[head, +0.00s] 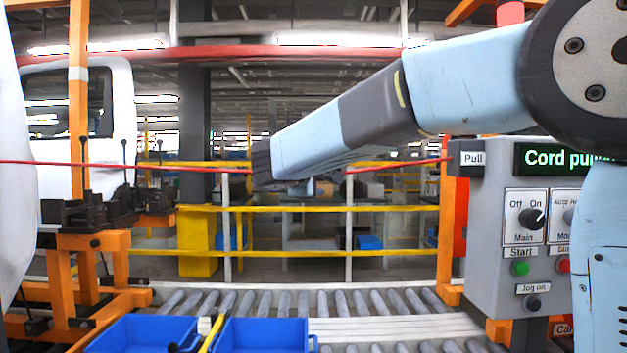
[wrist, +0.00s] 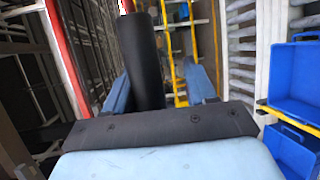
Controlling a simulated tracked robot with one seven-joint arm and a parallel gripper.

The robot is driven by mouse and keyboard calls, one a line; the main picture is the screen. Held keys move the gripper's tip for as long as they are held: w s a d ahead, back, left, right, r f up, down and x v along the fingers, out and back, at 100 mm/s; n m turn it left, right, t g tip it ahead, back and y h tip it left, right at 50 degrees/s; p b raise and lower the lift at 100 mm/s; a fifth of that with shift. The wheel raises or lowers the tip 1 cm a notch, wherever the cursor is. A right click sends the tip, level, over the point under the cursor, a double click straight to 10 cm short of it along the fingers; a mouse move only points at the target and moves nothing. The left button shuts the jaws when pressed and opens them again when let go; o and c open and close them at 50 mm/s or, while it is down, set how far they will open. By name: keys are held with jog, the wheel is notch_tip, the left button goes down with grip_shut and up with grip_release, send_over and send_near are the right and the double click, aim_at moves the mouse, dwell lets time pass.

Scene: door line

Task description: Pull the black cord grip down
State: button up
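The black cord grip (wrist: 143,60) is a thick dark cylinder in the wrist view, with a bit of red at its top end. It stands between the two light blue fingers of my gripper (wrist: 157,70). The left finger is close beside it; whether they touch I cannot tell. A gap shows between the grip and the right finger, so my gripper is open. In the head view my gripper (head: 300,188) is at the end of my outstretched arm, and I cannot make out the grip there. A red cord (head: 130,165) runs across the head view at that height.
A grey control box (head: 485,240) on the right has a "Pull" label and a lit display starting "Cord pull", partly hidden by my arm. Blue bins (head: 262,335) stand before a roller conveyor (head: 330,300). Yellow rails (head: 310,208) cross behind. A white vehicle cab (head: 120,120) is at left.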

jog(key=shift+o, duration=0.2)
jog(key=shift+s, duration=0.1)
jog(key=v, duration=1.3)
jog(key=shift+s+a, duration=0.2)
jog(key=shift+s, duration=0.05)
